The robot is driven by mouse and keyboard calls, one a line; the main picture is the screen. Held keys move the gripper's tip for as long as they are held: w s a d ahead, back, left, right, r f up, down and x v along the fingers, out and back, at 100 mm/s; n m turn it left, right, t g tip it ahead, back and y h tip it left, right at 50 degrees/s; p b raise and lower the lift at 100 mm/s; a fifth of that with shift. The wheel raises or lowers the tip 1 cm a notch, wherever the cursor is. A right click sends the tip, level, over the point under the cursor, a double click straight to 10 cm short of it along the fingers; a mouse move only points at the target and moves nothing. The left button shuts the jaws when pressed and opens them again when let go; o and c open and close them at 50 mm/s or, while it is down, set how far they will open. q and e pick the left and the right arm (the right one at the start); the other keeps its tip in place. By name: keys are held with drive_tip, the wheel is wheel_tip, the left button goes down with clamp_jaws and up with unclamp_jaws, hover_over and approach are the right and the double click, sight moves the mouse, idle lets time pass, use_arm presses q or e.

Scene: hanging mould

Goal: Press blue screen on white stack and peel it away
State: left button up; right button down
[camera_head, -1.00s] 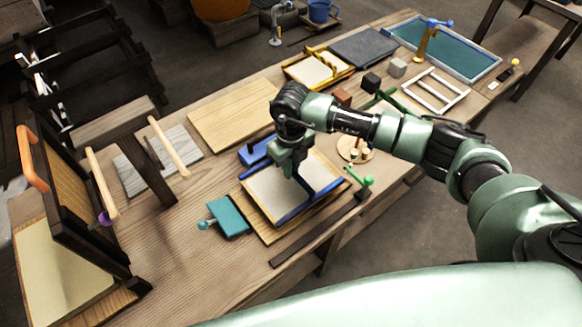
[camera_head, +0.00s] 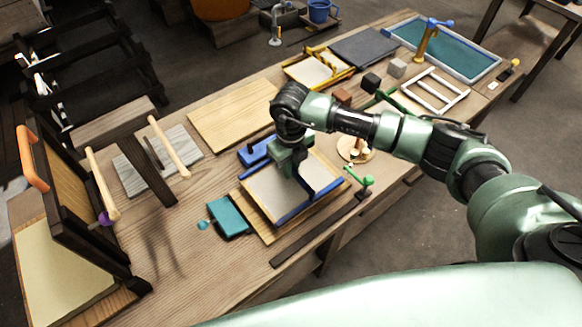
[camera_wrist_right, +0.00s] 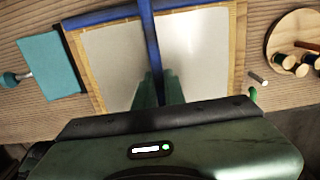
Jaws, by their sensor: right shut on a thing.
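The blue screen (camera_head: 312,204) is a blue-edged frame lying over a pale sheet on a tan board at the middle of the bench. In the right wrist view its blue bar (camera_wrist_right: 151,32) runs between two pale areas. The white stack (camera_head: 268,190) appears as the pale surface inside the blue edges; I cannot tell whether screen and stack touch. My right gripper (camera_head: 302,180) points down over the screen. In the wrist view its green fingers (camera_wrist_right: 158,88) are shut on the blue bar. The arm hides part of the far side. My left gripper is not in view.
A teal block (camera_head: 229,217) lies left of the board and a green-handled tool (camera_head: 365,181) right of it. A round wooden stand (camera_head: 356,150) is behind the tool. A dark upright frame (camera_head: 70,205) stands at far left. Bare bench lies front left.

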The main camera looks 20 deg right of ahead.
drive_tip(key=shift+f+b, duration=0.8)
idle(0.4)
drive_tip(key=shift+s+f, duration=0.15)
idle(1.4)
drive_tip(key=shift+r, duration=0.25)
drive_tip(key=shift+r+p, duration=0.65)
drive_tip(key=shift+r, duration=0.45)
drive_tip(key=shift+r, duration=0.15)
drive_tip(key=shift+w+r+p, duration=0.2)
drive_tip(key=shift+r+p, duration=0.3)
drive_tip(key=shift+r, duration=0.15)
drive_tip(key=shift+r+p, duration=1.5)
drive_tip(key=shift+r, duration=1.25)
